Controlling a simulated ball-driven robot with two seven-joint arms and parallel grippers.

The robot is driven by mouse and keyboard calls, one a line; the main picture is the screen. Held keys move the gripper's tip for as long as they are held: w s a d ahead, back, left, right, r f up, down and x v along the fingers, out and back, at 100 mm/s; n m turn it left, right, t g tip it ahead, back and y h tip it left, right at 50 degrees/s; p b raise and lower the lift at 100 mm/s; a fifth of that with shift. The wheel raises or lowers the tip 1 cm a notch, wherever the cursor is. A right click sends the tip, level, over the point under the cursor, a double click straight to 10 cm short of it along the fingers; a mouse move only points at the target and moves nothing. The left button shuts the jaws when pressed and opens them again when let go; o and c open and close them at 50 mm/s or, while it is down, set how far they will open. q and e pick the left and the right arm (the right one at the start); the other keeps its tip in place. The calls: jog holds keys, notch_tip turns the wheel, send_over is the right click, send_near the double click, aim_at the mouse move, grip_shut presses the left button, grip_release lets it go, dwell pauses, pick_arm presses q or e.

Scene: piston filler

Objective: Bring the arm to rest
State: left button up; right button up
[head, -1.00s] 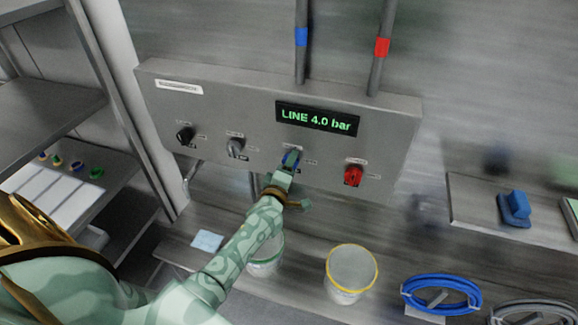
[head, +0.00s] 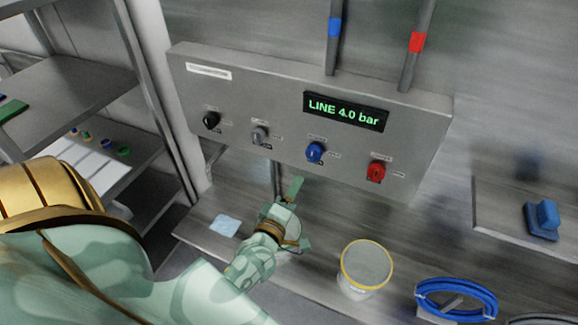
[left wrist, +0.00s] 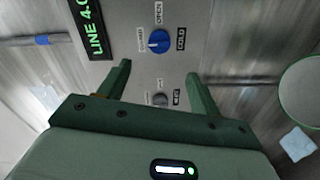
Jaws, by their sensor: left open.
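My left gripper (head: 298,213) is open and empty below the front of the grey control panel (head: 240,95), apart from the knobs. In the left wrist view its two green fingers (left wrist: 158,88) stand apart, with the blue knob (left wrist: 158,41) beyond them and a grey knob (left wrist: 159,99) between them. In the head view the blue knob (head: 315,152) sits between the grey knob (head: 260,135) and the red knob (head: 376,171). A black knob (head: 211,120) is at the left. The display (head: 345,111) reads "LINE 4.0 bar". My right gripper is not in view.
A yellow-rimmed bucket (head: 365,268) stands on the bench, right of my gripper. A coiled blue hose (head: 456,299) lies farther right. A light blue card (head: 224,225) lies to the left. Metal shelves (head: 75,85) stand at the left; a blue block (head: 543,219) is on the right ledge.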

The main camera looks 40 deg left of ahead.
pick_arm(q)
jog(key=shift+v, duration=1)
